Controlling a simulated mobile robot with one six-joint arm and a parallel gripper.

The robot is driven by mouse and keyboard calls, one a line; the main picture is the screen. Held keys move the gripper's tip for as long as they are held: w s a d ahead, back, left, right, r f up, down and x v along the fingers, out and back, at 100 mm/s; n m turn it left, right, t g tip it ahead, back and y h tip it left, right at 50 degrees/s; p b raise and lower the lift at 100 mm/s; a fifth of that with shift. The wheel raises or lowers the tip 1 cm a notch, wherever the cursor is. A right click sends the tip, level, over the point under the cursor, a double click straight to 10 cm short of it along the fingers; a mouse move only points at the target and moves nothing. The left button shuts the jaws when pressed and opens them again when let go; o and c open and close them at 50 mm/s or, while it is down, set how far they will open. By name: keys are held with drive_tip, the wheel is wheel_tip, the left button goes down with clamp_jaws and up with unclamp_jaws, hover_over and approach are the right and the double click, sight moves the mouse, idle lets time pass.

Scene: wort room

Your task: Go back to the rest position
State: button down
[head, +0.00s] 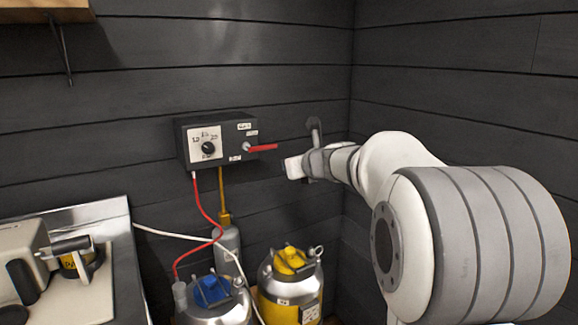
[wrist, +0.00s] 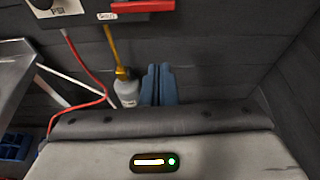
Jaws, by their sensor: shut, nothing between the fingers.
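My gripper (wrist: 158,84) shows in the wrist view as two blue-grey fingers side by side, shut with nothing between them. In the head view the end of my arm (head: 296,167) is in front of the dark wall, to the right of and slightly below the red lever (head: 262,148). It looks apart from the lever. The lever sticks out to the right from the black control box (head: 217,141) on the wall. In the wrist view the red lever (wrist: 143,5) is at the top edge, above the fingers.
A blue-topped keg (head: 213,292) and a yellow keg (head: 290,284) stand below the box. A grey cylinder (head: 228,240) hangs or stands behind them. A red hose (head: 203,208) and a white hose (head: 170,234) run there. A metal counter (head: 110,211) is at left.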

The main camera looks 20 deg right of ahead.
drive_tip(key=s+d+r+m+g+h+p, duration=0.15)
drive_tip(key=s+m+h+p, duration=0.45)
drive_tip(key=m, duration=0.6)
drive_tip(key=s+d+r+m+g+h+p, duration=0.15)
drive_tip(key=s+m+p, duration=0.25)
drive_tip(key=s+m, duration=0.6)
drive_tip(key=s+a+f+m+g+y+p, duration=0.1)
drive_tip(key=s+a+f+m+g+p, duration=0.1)
drive_tip(key=s+m, duration=0.4)
drive_tip(key=s+a+f+m+g+y+p, duration=0.1)
drive_tip(key=s+a+f+m+g+p, duration=0.1)
drive_tip(key=s+m, duration=0.3)
drive_tip(key=s+a+f+m+g+y+p, duration=0.2)
drive_tip(key=s+m, duration=0.4)
drive_tip(key=s, duration=0.3)
drive_tip(key=a+g+p, duration=0.1)
drive_tip(key=a+g, duration=0.1)
drive_tip(key=shift+s+a+f+m, duration=0.3)
drive_tip(key=shift+a+f, duration=0.05)
